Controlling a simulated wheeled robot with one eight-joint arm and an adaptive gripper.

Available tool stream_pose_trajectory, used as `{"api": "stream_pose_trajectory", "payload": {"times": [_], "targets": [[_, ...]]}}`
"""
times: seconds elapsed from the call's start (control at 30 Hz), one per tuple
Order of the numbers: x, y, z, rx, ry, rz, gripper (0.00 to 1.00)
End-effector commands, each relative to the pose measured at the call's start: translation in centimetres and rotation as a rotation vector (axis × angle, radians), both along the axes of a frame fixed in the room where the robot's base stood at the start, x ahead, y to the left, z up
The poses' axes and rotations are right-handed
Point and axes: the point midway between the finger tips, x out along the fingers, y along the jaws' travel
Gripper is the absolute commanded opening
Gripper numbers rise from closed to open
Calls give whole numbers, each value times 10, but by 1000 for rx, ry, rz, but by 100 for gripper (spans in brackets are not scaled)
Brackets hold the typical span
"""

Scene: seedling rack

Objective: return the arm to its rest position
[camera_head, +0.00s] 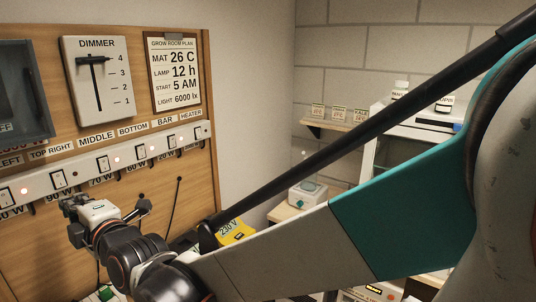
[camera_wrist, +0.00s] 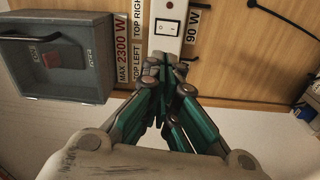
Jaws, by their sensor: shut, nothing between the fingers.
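My gripper (camera_wrist: 165,62) points at the wooden panel in the wrist view, its fingertips together just in front of the switch strip. It is shut and empty. Whether the tips touch the strip cannot be told. In the head view my arm reaches from the right edge to the lower left, and its wrist stands in front of the panel's lower part. The gripper's fingers are mostly hidden there behind the wrist.
The wooden panel (camera_head: 130,45) carries a dimmer (camera_head: 97,105), a plan sheet (camera_head: 173,100) and a strip of lit switches (camera_head: 80,178). A grey box (camera_wrist: 85,85) is left of my gripper in the wrist view. A small shelf (camera_head: 325,127) and a white device (camera_head: 307,193) stand farther right.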

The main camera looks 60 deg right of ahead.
Motion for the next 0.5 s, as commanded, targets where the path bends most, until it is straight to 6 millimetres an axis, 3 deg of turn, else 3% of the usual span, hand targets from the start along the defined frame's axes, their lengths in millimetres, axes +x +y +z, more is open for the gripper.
{"api": "stream_pose_trajectory", "payload": {"times": [0.27,0.5], "targets": [[-61,5,-96,507,372,-35,0],[-140,-1,-178,949,665,-281,0]]}}
